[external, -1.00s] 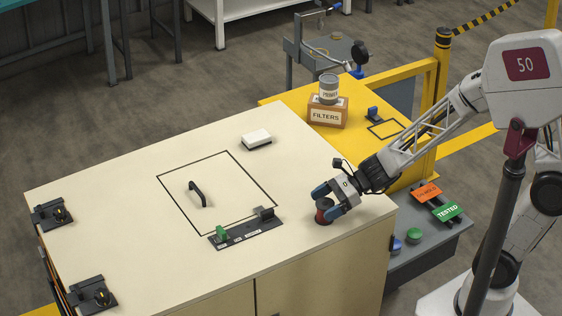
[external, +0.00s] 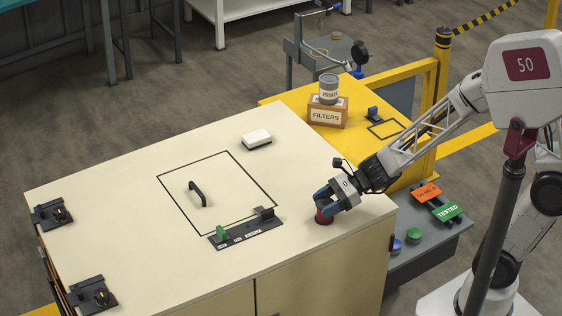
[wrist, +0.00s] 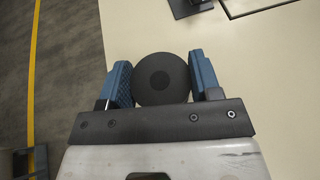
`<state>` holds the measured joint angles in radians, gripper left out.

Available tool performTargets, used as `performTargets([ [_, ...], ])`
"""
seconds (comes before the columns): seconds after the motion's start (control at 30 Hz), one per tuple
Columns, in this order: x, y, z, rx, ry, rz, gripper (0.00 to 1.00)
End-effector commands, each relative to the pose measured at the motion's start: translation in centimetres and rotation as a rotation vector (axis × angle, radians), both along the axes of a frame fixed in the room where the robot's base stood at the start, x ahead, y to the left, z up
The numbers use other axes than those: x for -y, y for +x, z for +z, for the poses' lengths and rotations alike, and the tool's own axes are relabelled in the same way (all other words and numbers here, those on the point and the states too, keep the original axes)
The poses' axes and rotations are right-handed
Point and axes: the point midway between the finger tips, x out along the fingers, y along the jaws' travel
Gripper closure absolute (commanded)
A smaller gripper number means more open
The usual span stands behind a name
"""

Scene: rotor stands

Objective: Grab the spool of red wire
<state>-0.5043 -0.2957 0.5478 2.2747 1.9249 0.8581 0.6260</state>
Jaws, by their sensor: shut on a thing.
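The spool of red wire (external: 324,217) stands upright on the cream bench top near its right front corner, with red showing around its side. My gripper (external: 327,201) is over it with its blue fingers closed on the spool. In the wrist view the spool's dark round top (wrist: 162,78) sits between the two blue fingers (wrist: 161,82), which touch it on both sides. The fingers hide part of the spool in the external view.
A black-outlined hatch with a handle (external: 197,194) and a switch strip (external: 246,231) lie to the left. A white block (external: 257,138) lies farther back. A filters box (external: 327,115) bearing a can (external: 329,88) stands on the yellow table. Open bench surrounds the spool.

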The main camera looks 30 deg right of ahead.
Motion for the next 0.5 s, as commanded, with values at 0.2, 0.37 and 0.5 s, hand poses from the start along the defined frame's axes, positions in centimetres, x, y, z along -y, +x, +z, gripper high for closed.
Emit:
performTargets([
  [0.2,0.0,0.0,1.2,0.002,0.001,0.000,0.71],
  [0.37,0.0,0.0,3.1,0.003,0.001,0.000,0.71],
  [0.5,0.9,-1.0,3.6,0.001,0.001,-0.001,0.71],
])
